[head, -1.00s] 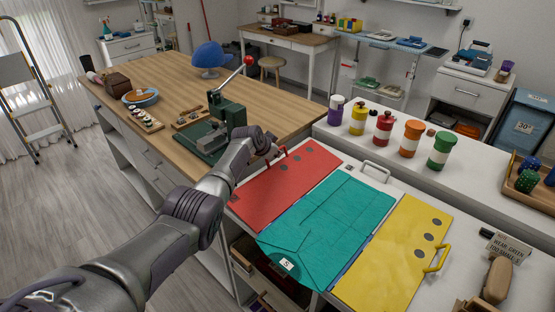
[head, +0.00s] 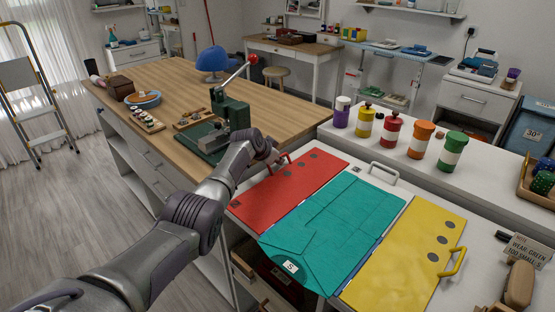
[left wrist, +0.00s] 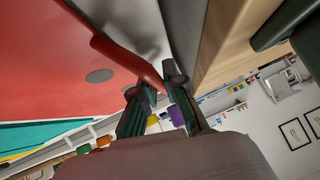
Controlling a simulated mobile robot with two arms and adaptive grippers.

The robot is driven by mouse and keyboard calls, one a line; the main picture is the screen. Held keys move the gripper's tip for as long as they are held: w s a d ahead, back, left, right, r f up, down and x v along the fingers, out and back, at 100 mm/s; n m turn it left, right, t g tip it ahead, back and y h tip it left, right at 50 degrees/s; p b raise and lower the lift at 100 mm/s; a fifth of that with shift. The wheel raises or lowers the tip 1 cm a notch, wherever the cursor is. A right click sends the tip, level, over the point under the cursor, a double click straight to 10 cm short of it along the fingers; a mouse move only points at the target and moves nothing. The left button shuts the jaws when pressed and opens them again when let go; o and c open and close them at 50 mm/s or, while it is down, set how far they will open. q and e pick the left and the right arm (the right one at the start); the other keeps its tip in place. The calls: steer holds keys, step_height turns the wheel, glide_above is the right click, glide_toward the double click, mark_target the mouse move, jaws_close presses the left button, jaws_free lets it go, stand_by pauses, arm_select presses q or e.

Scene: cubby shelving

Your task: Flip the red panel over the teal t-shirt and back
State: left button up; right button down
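The red panel (head: 285,195) lies flat on the left part of the folding board, with a red handle (head: 283,159) near its far left edge. The yellow panel (head: 408,255) lies flat on the right. My left gripper (head: 275,156) is at the red handle. In the left wrist view, the fingers (left wrist: 155,85) are close together on either side of the red handle (left wrist: 128,58) and look shut on it. My right gripper is out of view.
A grey handle (head: 384,173) stands at the board's far edge. Several coloured jars (head: 391,130) line the white counter behind. A green press (head: 229,120) with a raised lever stands on the wooden bench to the left. A sign (head: 527,249) and a brown object (head: 519,284) are at right.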

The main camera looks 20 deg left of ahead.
arm_select(q)
steer(key=o, duration=0.4)
steer(key=shift+a+f, duration=0.1)
steer(key=shift+a, duration=0.05)
steer(key=shift+s, duration=0.1)
steer(key=v, duration=1.1)
steer(key=shift+s+r, duration=0.2)
steer(key=shift+r, duration=0.15)
